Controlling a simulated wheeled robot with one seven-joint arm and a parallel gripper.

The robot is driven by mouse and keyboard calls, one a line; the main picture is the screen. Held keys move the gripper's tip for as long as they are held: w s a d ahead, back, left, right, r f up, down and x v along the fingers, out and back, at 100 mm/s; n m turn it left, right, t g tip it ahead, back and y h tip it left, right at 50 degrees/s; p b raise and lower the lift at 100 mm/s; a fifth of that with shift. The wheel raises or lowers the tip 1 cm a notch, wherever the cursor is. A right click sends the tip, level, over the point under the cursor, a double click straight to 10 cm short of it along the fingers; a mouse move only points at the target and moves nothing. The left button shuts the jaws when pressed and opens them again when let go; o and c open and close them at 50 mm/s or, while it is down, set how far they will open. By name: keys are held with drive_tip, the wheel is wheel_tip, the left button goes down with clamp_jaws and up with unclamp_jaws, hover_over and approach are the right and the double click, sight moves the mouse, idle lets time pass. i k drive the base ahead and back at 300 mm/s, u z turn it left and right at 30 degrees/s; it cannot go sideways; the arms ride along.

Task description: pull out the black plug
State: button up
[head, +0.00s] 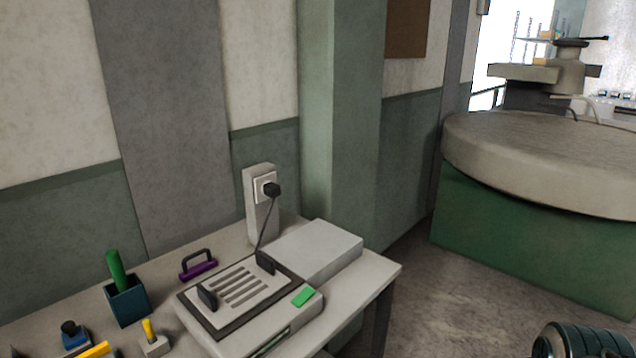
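The black plug (271,189) sits in the socket on the front of an upright pale socket post (259,225) at the back of the bench. A thin dark cord (267,228) runs from the plug down toward the pale machine (243,294) with a slotted top. A dark ribbed, rounded part (581,341) at the bottom right looks like a piece of my arm. My gripper's fingers do not show.
The bench (374,279) also holds a purple handled piece (198,264), a dark teal holder (128,302) with a green handle, and small tools at front left. A large round-topped green machine (540,232) stands at right. Floor (450,300) between is clear.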

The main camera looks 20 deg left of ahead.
sight(272, 189)
drive_tip(key=u, duration=0.55)
drive_tip(key=i, duration=0.95)
drive_tip(key=u, duration=0.9)
